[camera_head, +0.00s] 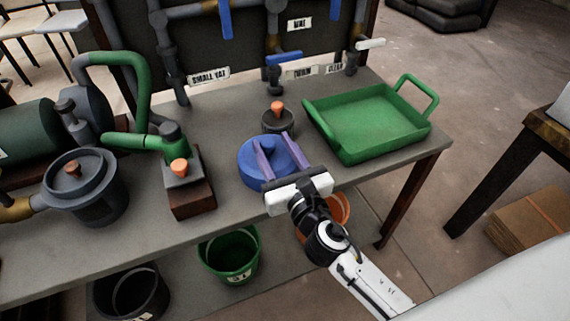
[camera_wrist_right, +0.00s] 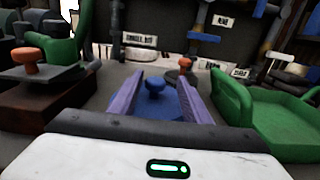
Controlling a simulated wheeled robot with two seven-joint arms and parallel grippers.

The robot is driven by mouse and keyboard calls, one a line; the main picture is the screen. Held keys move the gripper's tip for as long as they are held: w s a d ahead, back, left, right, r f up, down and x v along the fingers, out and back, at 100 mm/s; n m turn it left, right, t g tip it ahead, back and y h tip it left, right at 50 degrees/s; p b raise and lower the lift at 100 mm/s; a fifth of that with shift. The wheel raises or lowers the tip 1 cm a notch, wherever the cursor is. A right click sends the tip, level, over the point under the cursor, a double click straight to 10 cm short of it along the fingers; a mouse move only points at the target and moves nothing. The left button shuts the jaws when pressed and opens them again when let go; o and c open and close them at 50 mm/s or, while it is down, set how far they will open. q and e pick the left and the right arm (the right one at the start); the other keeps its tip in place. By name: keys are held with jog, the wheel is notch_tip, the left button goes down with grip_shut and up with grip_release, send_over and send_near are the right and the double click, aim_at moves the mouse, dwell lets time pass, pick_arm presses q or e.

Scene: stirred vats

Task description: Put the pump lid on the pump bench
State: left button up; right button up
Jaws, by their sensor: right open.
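A round blue lid-like piece (camera_head: 252,178) lies on the grey bench (camera_head: 235,208), which I take for the pump bench; its blue knob (camera_wrist_right: 155,86) shows in the right wrist view. My right gripper (camera_head: 274,148) is open, its two purple fingers reaching over the blue piece. In the wrist view the knob appears between the fingers (camera_wrist_right: 157,88), with gaps on both sides. Other knobbed parts are a grey plate with an orange knob (camera_head: 180,167) by the green pump and a small dark lid (camera_head: 278,120). I cannot tell for certain which is the pump lid. My left gripper is out of view.
A green tray (camera_head: 368,120) with raised handles stands at the bench's right end. A grey pot (camera_head: 98,203) and green piping stand on the left. Pipes with blue handles (camera_head: 284,59) rise behind. Green (camera_head: 230,258) and orange buckets sit below. The front middle of the bench is clear.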

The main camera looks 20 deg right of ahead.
jog(key=s+b, duration=0.1)
jog(key=s, duration=0.9)
